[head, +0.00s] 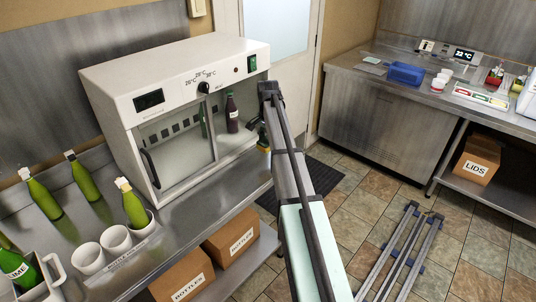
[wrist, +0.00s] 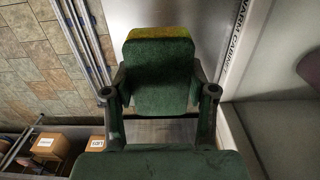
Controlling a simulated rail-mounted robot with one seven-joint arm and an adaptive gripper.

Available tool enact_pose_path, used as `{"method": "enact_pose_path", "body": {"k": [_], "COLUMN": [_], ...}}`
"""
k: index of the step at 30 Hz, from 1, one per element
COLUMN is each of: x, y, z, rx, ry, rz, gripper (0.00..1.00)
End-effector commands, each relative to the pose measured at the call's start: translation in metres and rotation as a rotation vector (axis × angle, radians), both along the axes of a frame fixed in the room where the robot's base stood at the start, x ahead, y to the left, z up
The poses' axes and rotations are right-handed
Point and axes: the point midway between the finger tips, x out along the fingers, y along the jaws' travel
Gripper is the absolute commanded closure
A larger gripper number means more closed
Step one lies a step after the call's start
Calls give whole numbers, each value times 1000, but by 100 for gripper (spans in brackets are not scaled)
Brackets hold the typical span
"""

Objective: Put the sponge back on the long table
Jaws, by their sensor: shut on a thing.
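My gripper (wrist: 160,92) is shut on a green sponge (wrist: 160,78) with a yellow edge, one finger on each side of it. In the head view my gripper (head: 261,128) is beside the right end of the white warm cabinet, partly hidden by my arm. Only a small part of the sponge (head: 264,147) shows there, below the fingers near the steel table's edge. I cannot tell whether the sponge touches anything. A long steel table (head: 190,222) carries the cabinet on the left, and another steel counter (head: 350,84) runs along the right; neither is labelled as the long table.
The warm cabinet (head: 150,72) holds a dark bottle (head: 232,113). Green bottles (head: 44,199) and white cups (head: 117,240) stand at the left. Floor rails (head: 400,250) lie between. Bare steel shows before the cabinet.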

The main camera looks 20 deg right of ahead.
Motion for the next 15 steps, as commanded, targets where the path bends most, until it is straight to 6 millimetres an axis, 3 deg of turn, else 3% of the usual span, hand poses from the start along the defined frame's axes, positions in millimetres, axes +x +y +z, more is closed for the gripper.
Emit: {"method": "enact_pose_path", "body": {"k": [6, 15], "x": [0, 0], "y": [0, 0], "z": [-33, -53], "rx": [1, 1], "ry": [1, 1], "rz": [1, 1], "gripper": [82, 82]}}
